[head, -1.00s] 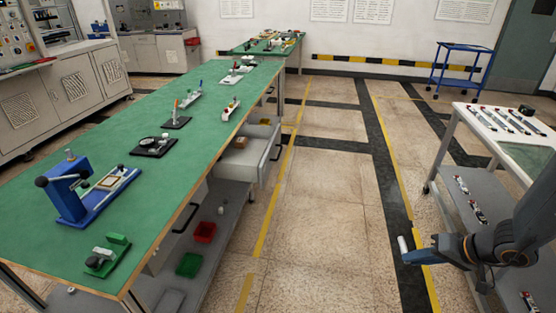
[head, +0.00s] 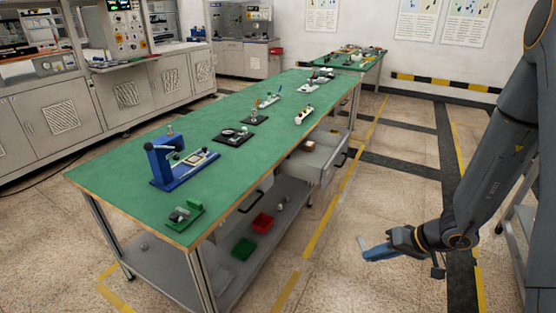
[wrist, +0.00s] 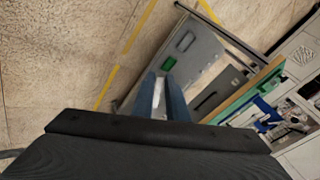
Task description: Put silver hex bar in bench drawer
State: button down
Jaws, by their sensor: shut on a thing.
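My gripper (head: 376,252) is at the lower right of the head view, held over the open floor to the right of the bench. In the wrist view its two blue fingers are shut on the silver hex bar (wrist: 159,97), a pale strip between them.
The green-topped bench (head: 120,181) carries a blue press (head: 161,165) and several fixtures. Its lower shelf holds a red bin (head: 262,223) and a green bin (head: 244,248). Bare floor with yellow lines lies between bench and gripper.

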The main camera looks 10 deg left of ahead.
aim_at(310, 164)
jog(key=i, duration=0.95)
